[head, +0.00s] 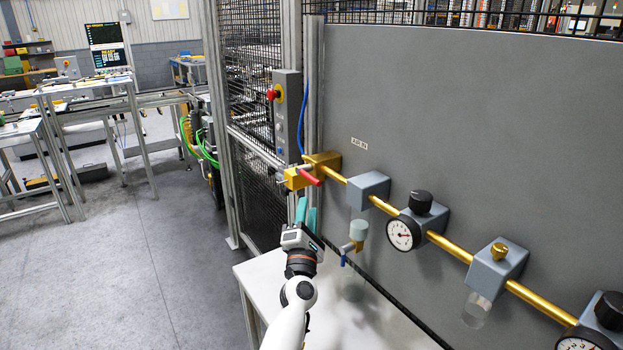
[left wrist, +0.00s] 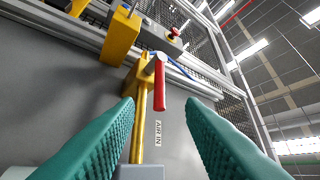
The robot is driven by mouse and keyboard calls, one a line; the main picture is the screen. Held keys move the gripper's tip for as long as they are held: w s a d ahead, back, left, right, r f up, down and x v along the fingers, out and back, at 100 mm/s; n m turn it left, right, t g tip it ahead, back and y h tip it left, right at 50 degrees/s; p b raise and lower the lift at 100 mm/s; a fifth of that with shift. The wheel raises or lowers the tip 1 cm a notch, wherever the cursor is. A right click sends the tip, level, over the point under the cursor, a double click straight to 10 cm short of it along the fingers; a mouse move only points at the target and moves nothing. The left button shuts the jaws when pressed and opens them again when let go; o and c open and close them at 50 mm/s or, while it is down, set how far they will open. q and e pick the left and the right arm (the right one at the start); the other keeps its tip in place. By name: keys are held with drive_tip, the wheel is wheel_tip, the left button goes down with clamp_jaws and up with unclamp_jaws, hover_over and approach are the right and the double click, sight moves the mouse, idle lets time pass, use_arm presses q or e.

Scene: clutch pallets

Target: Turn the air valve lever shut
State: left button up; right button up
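The air valve lever (head: 309,177) has a red handle and sits on a yellow valve body (head: 322,160) at the left end of the brass pipe. In the left wrist view the red lever (left wrist: 160,90) lies roughly along the pipe. My left gripper (head: 306,209) is just below the lever in the head view, teal fingers pointing up. In the left wrist view its fingers are wide apart, with the lever seen in the gap ahead of them and nothing held. Whether they reach around it is unclear. My right gripper is not in view.
The brass pipe (head: 449,247) runs right along a grey panel (head: 480,120), with a filter block (head: 368,188) and round gauges. A control box with a red button (head: 272,94) stands above left. A white table (head: 380,318) lies below. Open floor is at left.

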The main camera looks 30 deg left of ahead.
sight(312, 177)
use_arm(q)
drive_tip(key=p+x, duration=0.2)
drive_tip(key=x, duration=0.8)
drive_tip(key=shift+w, duration=0.2)
clamp_jaws()
